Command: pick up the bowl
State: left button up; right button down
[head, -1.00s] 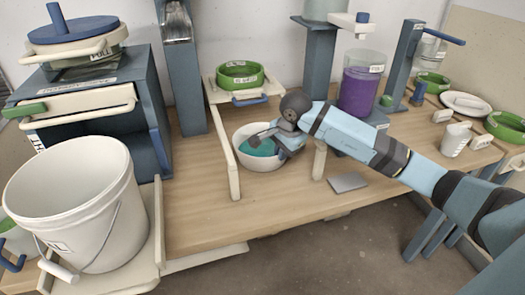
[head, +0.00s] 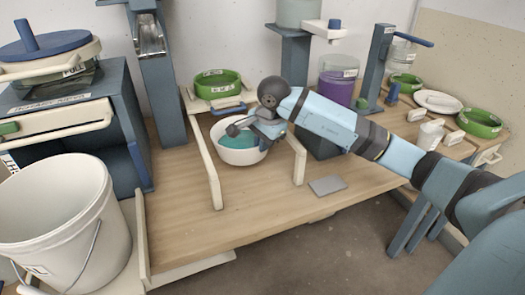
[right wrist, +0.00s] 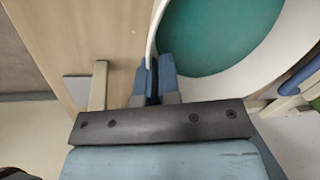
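The bowl (head: 238,156) is white and holds teal glaze. It is between two cream rails on the wooden bench and appears held a little above the surface, roughly level. My right gripper (head: 248,129) reaches in from the right over the bowl. In the right wrist view its fingers (right wrist: 155,82) are close together, one on each side of the white rim of the bowl (right wrist: 153,38), so it is shut on the rim. The underside of the bowl is hidden. My left gripper is not in view.
A white bucket (head: 66,222) stands at the left. Cream rails (head: 213,178) flank the bowl, with a green dish (head: 217,86) behind. A container of purple glaze (head: 337,86) is beyond my arm. A grey plate (head: 327,185) lies at the front edge; bench front is mostly clear.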

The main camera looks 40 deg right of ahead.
jog(key=w+p+v, duration=0.2)
jog(key=w+v, duration=0.1)
jog(key=v, duration=1.1)
jog(key=shift+a+r, duration=0.25)
jog(key=shift+r, duration=0.1)
jog(key=shift+w+r, duration=0.1)
dwell(0.6)
dwell(0.9)
